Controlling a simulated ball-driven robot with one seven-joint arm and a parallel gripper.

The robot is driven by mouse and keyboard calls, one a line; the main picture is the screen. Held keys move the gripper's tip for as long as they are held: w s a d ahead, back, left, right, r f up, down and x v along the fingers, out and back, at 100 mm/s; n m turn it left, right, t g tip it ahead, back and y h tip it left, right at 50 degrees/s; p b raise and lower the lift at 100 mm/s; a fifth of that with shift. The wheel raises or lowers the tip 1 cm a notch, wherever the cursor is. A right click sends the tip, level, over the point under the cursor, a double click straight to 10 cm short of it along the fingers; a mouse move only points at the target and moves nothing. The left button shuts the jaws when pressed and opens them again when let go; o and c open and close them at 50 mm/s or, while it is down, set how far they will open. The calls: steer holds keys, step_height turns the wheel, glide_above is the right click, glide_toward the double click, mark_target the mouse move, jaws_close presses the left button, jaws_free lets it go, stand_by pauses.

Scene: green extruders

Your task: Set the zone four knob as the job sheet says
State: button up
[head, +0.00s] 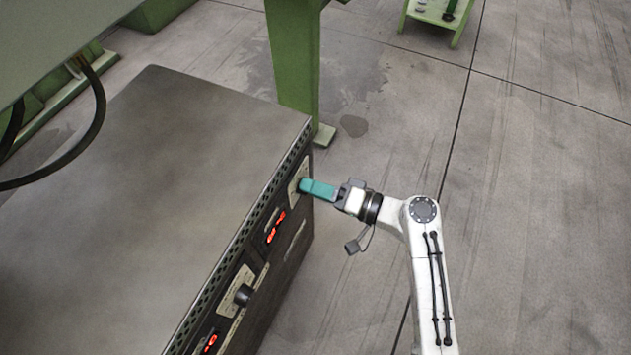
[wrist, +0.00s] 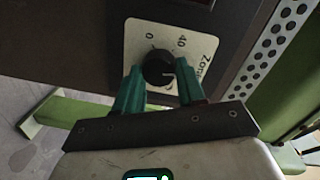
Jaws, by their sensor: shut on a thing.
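The black round knob (wrist: 158,68) sits on a pale dial plate (wrist: 140,38) in the wrist view. The plate shows "0", "40" and part of the word "Zone"; the zone number is not readable. A light mark shows on the knob's right side. My gripper (wrist: 160,82) has its teal fingers on either side of the knob, shut on it. In the head view my gripper (head: 303,186) reaches the far end of the cabinet's front, and its fingers hide the knob. No job sheet is readable in view.
A green post (head: 295,70) stands just beyond the cabinet. Open concrete floor (head: 540,200) lies to the right.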

steer(key=shift+f+m+g+y+p, duration=0.15)
steer(key=shift+m+y+p, duration=0.15)
steer(key=shift+m+p, duration=2.25)
steer(key=shift+f+m+g+y+p, duration=0.25)
steer(key=shift+m+p, duration=0.75)
steer(key=shift+m, duration=3.05)
steer(key=o, duration=1)
steer(key=shift+r, duration=0.1)
steer(key=shift+o, duration=0.2)
steer(key=shift+d, duration=0.1)
steer(key=v, duration=1)
steer(key=shift+d, duration=0.35)
